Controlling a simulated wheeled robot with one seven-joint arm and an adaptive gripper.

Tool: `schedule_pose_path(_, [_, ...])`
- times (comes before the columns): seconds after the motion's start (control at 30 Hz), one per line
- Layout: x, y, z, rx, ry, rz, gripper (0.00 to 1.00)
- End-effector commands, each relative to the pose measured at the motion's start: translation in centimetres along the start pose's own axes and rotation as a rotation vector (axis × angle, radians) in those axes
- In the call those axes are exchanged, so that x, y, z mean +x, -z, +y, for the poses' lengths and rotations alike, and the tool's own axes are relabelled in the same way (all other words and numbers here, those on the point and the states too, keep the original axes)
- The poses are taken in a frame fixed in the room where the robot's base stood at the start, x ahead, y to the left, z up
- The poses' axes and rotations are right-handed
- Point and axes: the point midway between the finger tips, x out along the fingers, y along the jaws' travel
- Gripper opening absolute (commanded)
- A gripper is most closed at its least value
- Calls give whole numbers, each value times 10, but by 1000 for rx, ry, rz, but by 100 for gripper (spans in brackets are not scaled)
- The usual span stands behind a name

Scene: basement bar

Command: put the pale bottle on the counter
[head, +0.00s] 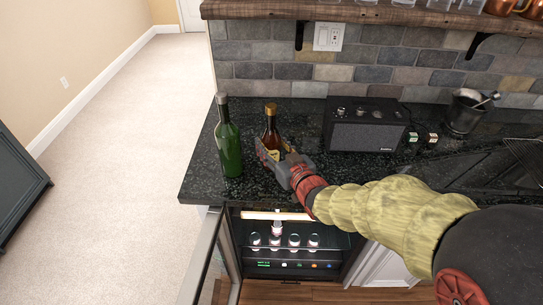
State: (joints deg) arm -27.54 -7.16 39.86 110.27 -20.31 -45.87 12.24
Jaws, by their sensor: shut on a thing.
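My gripper (275,157) is over the counter, shut on an amber-brown bottle (271,130) with a gold cap and a yellowish label. The bottle is upright. Its lower part is hidden by the gripper, so I cannot tell whether its base touches the counter. The black stone counter (205,178) runs along the brick wall. A green bottle (228,140) stands on it just left of my gripper. No bottle on the counter looks clearly pale. Small pale-topped bottles (276,229) show inside the open cooler below.
A black speaker (366,130) and a dark metal cup (466,110) with utensils stand right of the bottles. The cooler (290,265) is under the counter, its glass door (203,255) open to the left. A wooden shelf (390,14) overhangs the back.

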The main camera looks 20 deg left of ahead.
Motion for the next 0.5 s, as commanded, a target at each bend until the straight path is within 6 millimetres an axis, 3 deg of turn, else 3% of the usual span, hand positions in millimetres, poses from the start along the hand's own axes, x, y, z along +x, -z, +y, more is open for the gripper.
schedule_pose_path(0.17, [7,-4,3,-1,0,5,0])
schedule_pose_path(0.5, [15,-38,4,0,0,5,0])
